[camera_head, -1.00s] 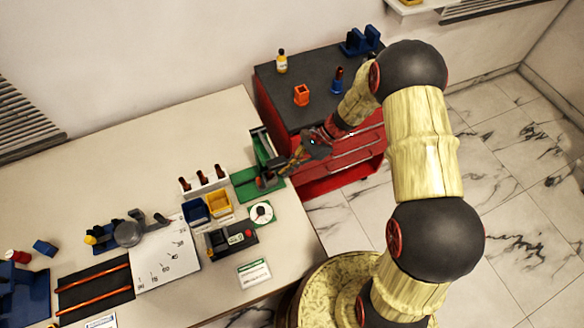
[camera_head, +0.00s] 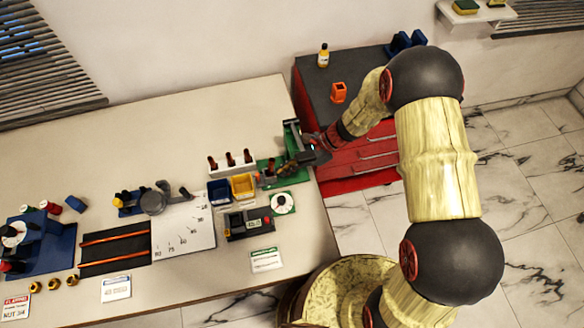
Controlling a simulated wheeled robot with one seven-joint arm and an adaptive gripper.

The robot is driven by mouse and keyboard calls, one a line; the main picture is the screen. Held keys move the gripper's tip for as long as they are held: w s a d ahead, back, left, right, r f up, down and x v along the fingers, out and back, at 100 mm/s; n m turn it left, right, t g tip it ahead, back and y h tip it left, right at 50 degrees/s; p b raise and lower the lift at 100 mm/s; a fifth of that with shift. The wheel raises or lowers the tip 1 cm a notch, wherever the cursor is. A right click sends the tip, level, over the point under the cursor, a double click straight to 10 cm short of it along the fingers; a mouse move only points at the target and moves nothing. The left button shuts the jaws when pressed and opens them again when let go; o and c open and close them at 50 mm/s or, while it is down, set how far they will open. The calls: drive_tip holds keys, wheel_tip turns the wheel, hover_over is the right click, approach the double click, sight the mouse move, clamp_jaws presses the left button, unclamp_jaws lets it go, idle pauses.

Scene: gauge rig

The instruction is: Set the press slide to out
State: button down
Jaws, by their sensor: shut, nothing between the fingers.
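The press slide appears to be the green-based fixture (camera_head: 264,165) at the right end of the table in the head view. It has a green upright frame (camera_head: 291,136) at its back and a dark part on its plate. My gripper (camera_head: 285,170) is shut and empty, low over the right part of this fixture beside the dark part. I cannot tell whether the fingers touch it. My gripper and wrist hide part of the plate, and the slide's position cannot be read.
A yellow bin (camera_head: 242,187), a blue bin (camera_head: 219,193) and a white rack (camera_head: 231,163) of brown bottles stand left of the fixture. A round white dial (camera_head: 283,203) and a black meter box (camera_head: 249,224) are in front. A red cabinet (camera_head: 352,175) adjoins the table's right edge.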

drive_tip(key=v, duration=1.2)
